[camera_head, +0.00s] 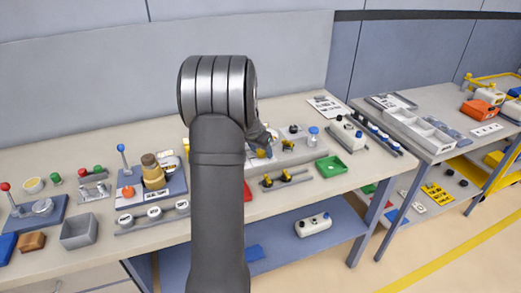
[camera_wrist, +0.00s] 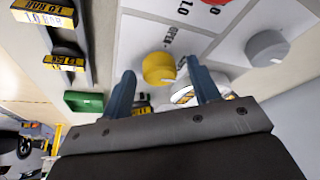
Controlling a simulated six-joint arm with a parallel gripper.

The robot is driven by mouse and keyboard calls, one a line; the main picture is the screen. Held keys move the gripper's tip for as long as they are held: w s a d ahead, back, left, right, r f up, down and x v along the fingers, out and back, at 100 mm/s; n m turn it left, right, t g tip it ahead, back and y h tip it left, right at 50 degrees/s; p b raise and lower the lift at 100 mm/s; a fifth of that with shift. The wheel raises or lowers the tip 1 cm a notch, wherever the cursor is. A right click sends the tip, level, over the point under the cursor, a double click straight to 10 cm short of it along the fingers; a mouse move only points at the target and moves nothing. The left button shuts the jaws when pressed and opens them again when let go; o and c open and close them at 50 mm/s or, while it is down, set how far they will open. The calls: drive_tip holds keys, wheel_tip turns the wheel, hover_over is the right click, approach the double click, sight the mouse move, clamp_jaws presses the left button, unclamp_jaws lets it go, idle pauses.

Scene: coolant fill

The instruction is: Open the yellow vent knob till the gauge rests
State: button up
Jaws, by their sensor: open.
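The yellow vent knob (camera_wrist: 159,68) is a round cap on a white panel in the wrist view, with printed lettering beside it. My gripper (camera_wrist: 163,85) is open, with one blue-grey finger to each side of the knob in the picture. I cannot tell how far the fingertips stand from it, and no contact shows. A round white-faced dial, likely the gauge (camera_wrist: 187,95), is partly hidden behind the right finger; its needle cannot be read. In the head view my gripper (camera_head: 262,148) is small and mostly hidden behind my arm, over the middle of the bench.
A grey knob (camera_wrist: 267,50) sits to the right of the yellow one in the wrist view. A green tray (camera_head: 331,166) and a rail with black-and-yellow parts (camera_head: 286,178) stand right of my arm. A blue-knobbed lever (camera_head: 121,148) stands upright to the left.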

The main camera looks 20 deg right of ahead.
drive_tip(key=c, duration=1)
drive_tip(key=shift+n, duration=0.3)
drive_tip(key=n+t, duration=0.1)
drive_tip(key=n, duration=0.2)
drive_tip(key=shift+s+d+y, duration=0.1)
drive_tip(key=shift+y, duration=0.3)
drive_tip(key=n, duration=0.2)
drive_tip(key=n+t+y, duration=0.1)
drive_tip(key=n, duration=0.1)
drive_tip(key=shift+d+y, duration=0.15)
drive_tip(key=shift+y, duration=0.15)
drive_tip(key=n+y, duration=0.1)
drive_tip(key=n, duration=0.4)
drive_tip(key=shift+d+y, duration=0.1)
drive_tip(key=shift+y, duration=0.3)
drive_tip(key=shift+n+y, duration=0.7)
drive_tip(key=shift+n, duration=1.1)
